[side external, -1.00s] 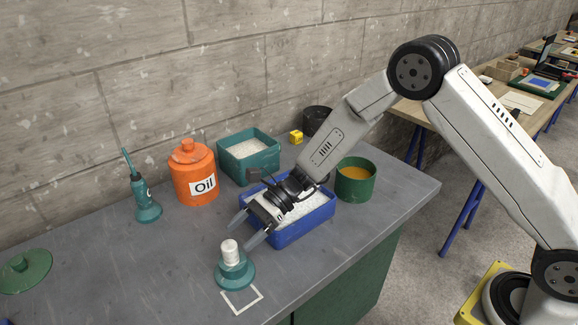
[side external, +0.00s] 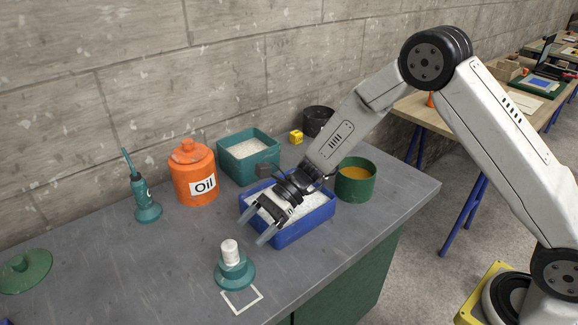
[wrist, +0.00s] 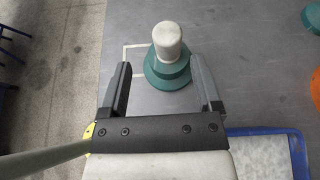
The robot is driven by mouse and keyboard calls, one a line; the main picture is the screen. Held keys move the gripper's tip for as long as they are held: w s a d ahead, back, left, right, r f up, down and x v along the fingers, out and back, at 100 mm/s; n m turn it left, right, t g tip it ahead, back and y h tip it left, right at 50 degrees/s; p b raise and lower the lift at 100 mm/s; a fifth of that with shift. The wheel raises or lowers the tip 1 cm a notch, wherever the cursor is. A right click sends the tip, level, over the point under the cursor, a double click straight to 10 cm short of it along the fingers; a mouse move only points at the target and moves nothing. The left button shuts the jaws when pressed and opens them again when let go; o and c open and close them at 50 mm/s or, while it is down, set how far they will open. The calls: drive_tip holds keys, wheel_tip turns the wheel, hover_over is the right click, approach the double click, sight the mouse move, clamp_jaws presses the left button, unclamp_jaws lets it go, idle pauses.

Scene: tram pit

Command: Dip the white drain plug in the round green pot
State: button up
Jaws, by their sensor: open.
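The white drain plug (side external: 230,252) stands upright on a teal round stand (side external: 236,271) near the front of the grey bench. In the wrist view the plug (wrist: 168,40) is ahead of my fingers, in line with the gap between them. The round green pot (side external: 355,181) stands at the right of the bench, uncovered, with orange-yellow contents. My gripper (side external: 257,228) is open and empty, over the left part of the blue tray and apart from the plug. It also shows in the wrist view (wrist: 162,82).
A blue tray (side external: 308,233) of white grains lies below my gripper. Behind are a teal bin (side external: 262,169), an orange oil can (side external: 184,181), a black pot (side external: 318,117) and a yellow block (side external: 296,137). A teal oiler (side external: 147,208) and a green lid (side external: 25,270) are left. White tape outlines (side external: 243,308) mark the front.

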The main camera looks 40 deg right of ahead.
drive_tip(key=s+d+r+n+t+h, duration=0.2)
drive_tip(key=s+d+n+h, duration=1.1)
drive_tip(key=d, duration=0.7)
drive_tip(key=shift+s+d+r+n+t, duration=0.3)
drive_tip(key=shift+s+r+n, duration=0.5)
drive_tip(key=shift+s+n, duration=1.2)
drive_tip(key=shift+w+a, duration=0.1)
drive_tip(key=shift+w, duration=0.2)
drive_tip(key=shift+o, duration=0.5)
